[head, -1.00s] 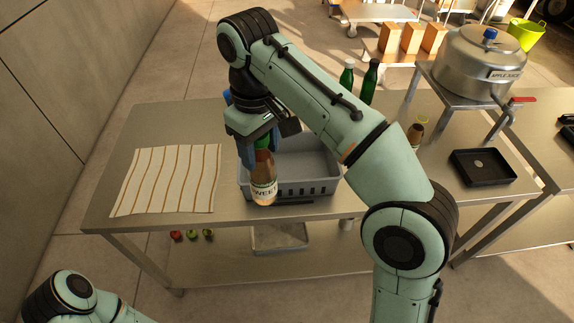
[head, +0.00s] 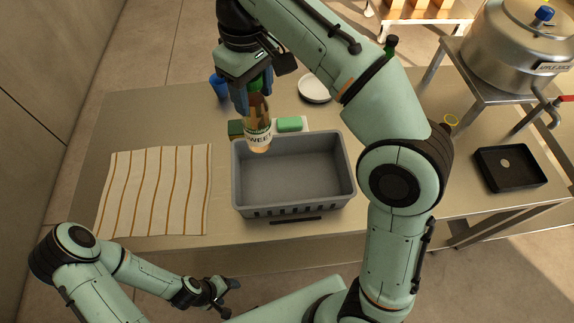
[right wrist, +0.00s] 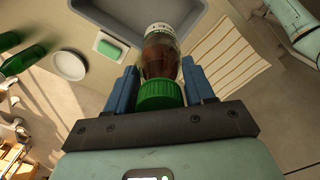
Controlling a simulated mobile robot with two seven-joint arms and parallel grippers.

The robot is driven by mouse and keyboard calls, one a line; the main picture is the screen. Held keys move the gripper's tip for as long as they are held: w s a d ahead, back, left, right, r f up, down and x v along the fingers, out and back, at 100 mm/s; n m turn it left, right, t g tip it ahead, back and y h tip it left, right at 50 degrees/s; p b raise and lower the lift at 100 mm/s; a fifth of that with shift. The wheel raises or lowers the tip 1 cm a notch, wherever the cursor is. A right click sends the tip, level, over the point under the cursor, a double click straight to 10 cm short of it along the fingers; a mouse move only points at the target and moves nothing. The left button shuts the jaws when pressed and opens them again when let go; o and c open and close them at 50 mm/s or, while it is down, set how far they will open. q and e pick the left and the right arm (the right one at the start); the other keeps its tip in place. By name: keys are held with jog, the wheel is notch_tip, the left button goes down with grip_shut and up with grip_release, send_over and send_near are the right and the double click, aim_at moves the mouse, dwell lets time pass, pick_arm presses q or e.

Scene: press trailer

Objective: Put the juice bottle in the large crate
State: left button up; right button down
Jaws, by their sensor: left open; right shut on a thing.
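The juice bottle (head: 258,125), amber with a green cap and a white label, hangs upright from my right gripper (head: 254,92). My right gripper is shut on it near the cap; the blue fingers flank the green cap in the right wrist view (right wrist: 160,90). The large crate (head: 295,208) is a grey open bin on the table and looks empty. The bottle overlaps the crate's back left corner in the head view; its exact height above is hard to tell. My left gripper (head: 222,297) is open and empty, low in front of the table.
A striped cloth (head: 155,190) lies left of the crate. Behind the crate are a green sponge (head: 290,124), a white plate (head: 314,88) and a blue cup (head: 219,86). A black tray (head: 510,168) and a steel kettle (head: 520,45) are at the right.

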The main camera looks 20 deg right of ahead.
aim_at(257, 122)
jog(key=f+b, duration=0.1)
jog(key=f, duration=0.2)
jog(key=f+b, duration=0.1)
jog(key=f, duration=0.1)
jog(key=s+f+b, duration=0.1)
jog(key=f, duration=0.2)
jog(key=shift+f+b, duration=0.3)
jog(key=shift+f, duration=0.05)
jog(key=f, duration=0.2)
jog(key=f+b, duration=0.1)
jog(key=f, duration=0.1)
jog(key=f+b, duration=0.1)
jog(key=f, duration=0.1)
jog(key=shift+w+f, duration=0.15)
jog(key=shift+w, duration=0.2)
pick_arm(q)
jog(key=s+f+b, duration=0.1)
jog(key=s+f, duration=0.5)
jog(key=f, duration=0.2)
jog(key=shift+f+g, duration=0.25)
jog(key=shift+g, duration=0.15)
pick_arm(e)
jog(key=shift+f, duration=2.45)
jog(key=shift+c, duration=2)
grip_release()
jog(key=shift+f, duration=0.1)
